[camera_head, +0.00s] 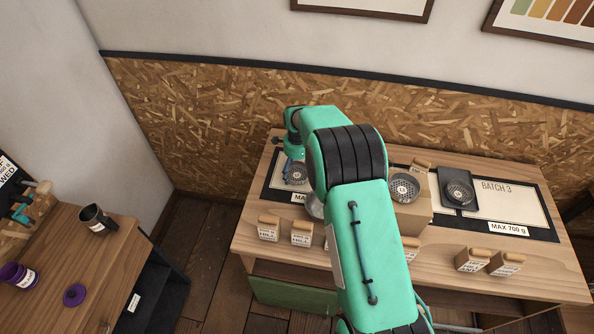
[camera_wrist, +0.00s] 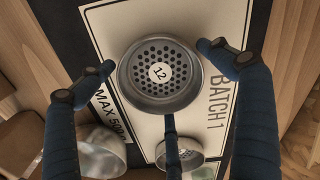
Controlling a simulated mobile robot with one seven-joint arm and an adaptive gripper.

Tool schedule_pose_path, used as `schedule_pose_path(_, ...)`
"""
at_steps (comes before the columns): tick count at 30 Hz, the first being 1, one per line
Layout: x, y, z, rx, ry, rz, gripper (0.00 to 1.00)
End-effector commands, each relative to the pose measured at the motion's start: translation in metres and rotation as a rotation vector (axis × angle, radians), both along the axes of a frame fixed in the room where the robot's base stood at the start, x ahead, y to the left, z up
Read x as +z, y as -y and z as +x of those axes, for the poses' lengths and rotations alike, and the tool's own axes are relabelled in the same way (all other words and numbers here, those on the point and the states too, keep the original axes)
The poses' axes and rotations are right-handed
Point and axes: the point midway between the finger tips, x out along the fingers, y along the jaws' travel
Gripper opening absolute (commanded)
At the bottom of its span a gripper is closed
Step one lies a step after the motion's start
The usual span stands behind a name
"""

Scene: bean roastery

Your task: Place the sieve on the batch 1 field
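A dark round sieve marked 12 (camera_wrist: 160,72) lies on the white batch 1 field (camera_wrist: 108,35) in the wrist view. In the head view the sieve (camera_head: 297,174) shows at the left end of the table. My gripper (camera_wrist: 162,85) is above it, its dark blue fingers spread around the rim. I see small gaps to the rim at the sides, and the fingers look open. A second, lighter sieve (camera_wrist: 186,152) is partly hidden behind the lower finger.
A silvery bowl (camera_wrist: 101,152) stands beside the MAX 500 label. My arm hides the middle.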

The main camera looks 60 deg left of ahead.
Motion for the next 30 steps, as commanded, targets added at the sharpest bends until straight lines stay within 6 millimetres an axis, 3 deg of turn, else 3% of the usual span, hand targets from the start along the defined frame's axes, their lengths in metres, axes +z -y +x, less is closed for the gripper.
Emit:
schedule_pose_path(17, 0.010, -0.001, 0.000, 0.000, 0.000, 0.001, 1.00)
schedule_pose_path(23, 0.031, -0.001, 0.000, 0.000, 0.002, 0.003, 1.00)
schedule_pose_path(30, 0.071, -0.001, 0.000, 0.000, 0.001, 0.002, 1.00)
